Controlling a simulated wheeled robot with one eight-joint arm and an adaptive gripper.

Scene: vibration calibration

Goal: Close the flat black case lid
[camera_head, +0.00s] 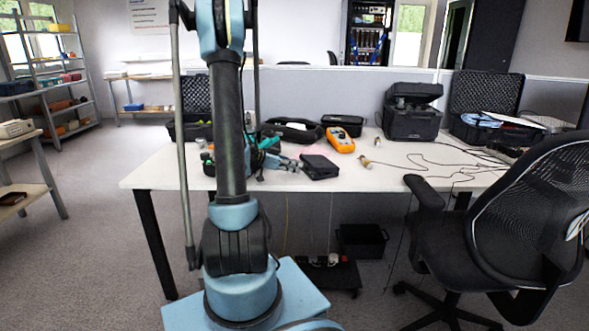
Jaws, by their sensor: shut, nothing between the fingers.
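A small flat black case (320,167) lies on the white table right of my arm, and its top looks down flat. My gripper (297,164) is low over the table just left of this case, its fingers shut and empty. I cannot tell whether they touch the case. Other black cases stand behind it. One at the left (196,94) has its foam-lined lid raised and is partly hidden by my arm. A wide one at the right (487,93) also has its lid upright. The pictures do not settle which lid is the task's.
An orange meter (340,139), a black pouch (292,130) and a bulky black case (412,112) stand on the white table (400,170). Thin cables (440,161) cross its right part. A black office chair (520,220) stands at the front right. A grey partition lies behind.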

